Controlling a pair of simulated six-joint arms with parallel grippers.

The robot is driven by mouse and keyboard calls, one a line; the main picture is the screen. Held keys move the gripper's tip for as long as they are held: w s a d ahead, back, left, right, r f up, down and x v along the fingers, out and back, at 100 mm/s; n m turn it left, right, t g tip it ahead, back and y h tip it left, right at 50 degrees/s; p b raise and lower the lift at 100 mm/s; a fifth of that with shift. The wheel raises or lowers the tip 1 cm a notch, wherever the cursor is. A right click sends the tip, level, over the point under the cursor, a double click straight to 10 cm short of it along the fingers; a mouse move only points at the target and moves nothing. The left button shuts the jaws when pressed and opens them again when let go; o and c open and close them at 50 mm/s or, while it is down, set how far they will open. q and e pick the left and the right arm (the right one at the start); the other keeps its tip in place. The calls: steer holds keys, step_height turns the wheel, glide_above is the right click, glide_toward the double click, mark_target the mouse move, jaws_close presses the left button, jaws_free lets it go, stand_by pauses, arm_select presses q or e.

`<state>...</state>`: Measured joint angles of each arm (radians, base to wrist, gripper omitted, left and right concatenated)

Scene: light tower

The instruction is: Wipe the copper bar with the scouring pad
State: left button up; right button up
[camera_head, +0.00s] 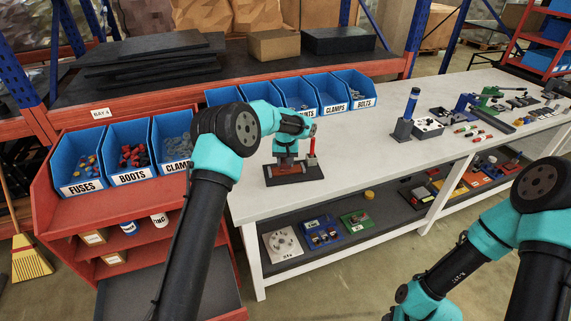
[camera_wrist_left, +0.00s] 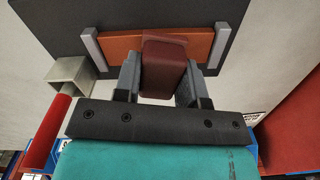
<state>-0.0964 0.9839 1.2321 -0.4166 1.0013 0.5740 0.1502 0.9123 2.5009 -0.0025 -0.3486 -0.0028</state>
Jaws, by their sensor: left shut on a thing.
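In the left wrist view the copper bar (camera_wrist_left: 116,47) lies across a dark base plate (camera_wrist_left: 240,20), held between two grey end brackets. My left gripper (camera_wrist_left: 162,85) is shut on the dark red scouring pad (camera_wrist_left: 163,65), one finger on each side. The pad is over the middle of the bar and hides part of it; I cannot tell whether it touches. In the head view my left gripper (camera_head: 285,159) points down over the base plate (camera_head: 309,174) on the white bench, and the pad is hard to make out. My right arm shows at lower right; its gripper is out of view.
A red upright rod (camera_head: 312,146) stands in a grey holder close to the right of my left gripper. Blue bins (camera_head: 301,95) line the bench's back edge. A blue-topped tool (camera_head: 412,104) in a stand is farther right. The bench (camera_head: 368,150) between is clear.

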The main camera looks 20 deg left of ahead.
arm_select(q)
steer(key=shift+r, duration=2.4)
steer(key=shift+r, duration=1.5)
